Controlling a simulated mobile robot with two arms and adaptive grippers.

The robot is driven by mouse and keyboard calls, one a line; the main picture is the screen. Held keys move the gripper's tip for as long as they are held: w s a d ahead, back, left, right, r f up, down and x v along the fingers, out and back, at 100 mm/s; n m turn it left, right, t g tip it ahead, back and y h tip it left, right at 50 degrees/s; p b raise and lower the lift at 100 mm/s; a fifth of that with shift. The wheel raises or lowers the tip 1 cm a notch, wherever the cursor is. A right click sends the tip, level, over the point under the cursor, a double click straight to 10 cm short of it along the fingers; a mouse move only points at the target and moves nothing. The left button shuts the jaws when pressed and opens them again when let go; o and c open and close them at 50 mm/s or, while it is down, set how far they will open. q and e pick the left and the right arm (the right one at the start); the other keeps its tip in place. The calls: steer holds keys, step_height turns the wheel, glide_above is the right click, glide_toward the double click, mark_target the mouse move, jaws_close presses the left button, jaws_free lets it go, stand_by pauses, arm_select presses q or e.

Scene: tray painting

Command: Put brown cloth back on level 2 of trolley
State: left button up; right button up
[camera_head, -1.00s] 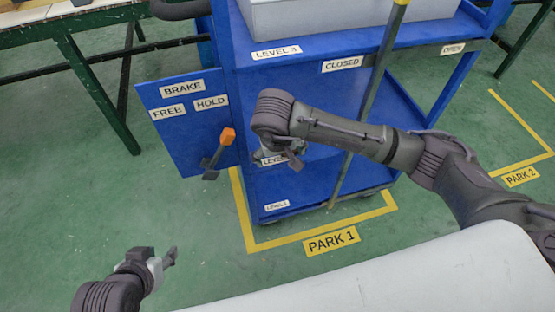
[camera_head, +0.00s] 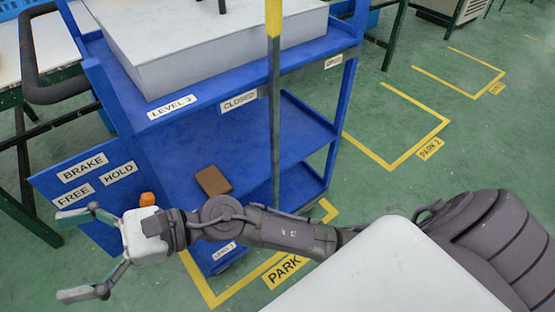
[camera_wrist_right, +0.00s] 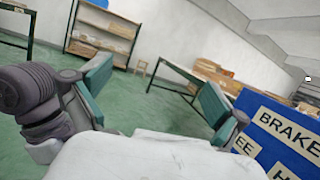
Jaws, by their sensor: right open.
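The brown cloth (camera_head: 213,180) lies as a small folded block near the front left of the trolley's level 2 shelf (camera_head: 270,140). The blue trolley stands in the marked PARK 1 bay. My right gripper (camera_head: 75,255) is open and empty, with its fingers spread, left of the cloth and in front of the brake panel. The right wrist view also shows the open fingers of my right gripper (camera_wrist_right: 155,95) with nothing between them. My right forearm hides the level 2 label and part of the lower trolley. My left gripper is out of view.
The brake panel (camera_head: 85,172) with its orange-tipped lever (camera_head: 147,199) sticks out at the trolley's left. A yellow-topped pole (camera_head: 274,90) stands upright at the trolley's front. A large grey-white block (camera_head: 215,50) sits on level 3. Green floor is free at the right.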

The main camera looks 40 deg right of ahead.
steer(key=w+d+m+t+h, duration=0.3)
steer(key=d+m+t+h, duration=0.1)
steer(key=m, duration=0.5)
steer(key=w+d+m+t+h, duration=0.3)
steer(key=d+m+t, duration=0.3)
steer(key=m, duration=0.4)
steer(key=w+d+m+t+h, duration=0.4)
steer(key=m+t, duration=0.3)
steer(key=m, duration=0.2)
steer(key=shift+d+r+h, duration=0.25)
steer(key=shift+d+h, duration=0.25)
steer(key=shift+d, duration=0.2)
steer(key=s+d+f+m+g+h, duration=0.1)
steer(key=d+f+m+g+h, duration=0.2)
steer(key=d+f+m+h, duration=0.4)
steer(key=s+d+f+m+g+h, duration=0.2)
steer(key=d+f+m+g, duration=0.25)
steer(key=f+m, duration=0.5)
steer(key=s+d+f+m+g, duration=0.2)
steer(key=s+f+m+g, duration=0.4)
steer(key=s+f, duration=0.5)
steer(key=shift+s+d+m+g+y, duration=0.2)
steer(key=shift+s+m+g+y, duration=0.2)
steer(key=shift+s, duration=0.55)
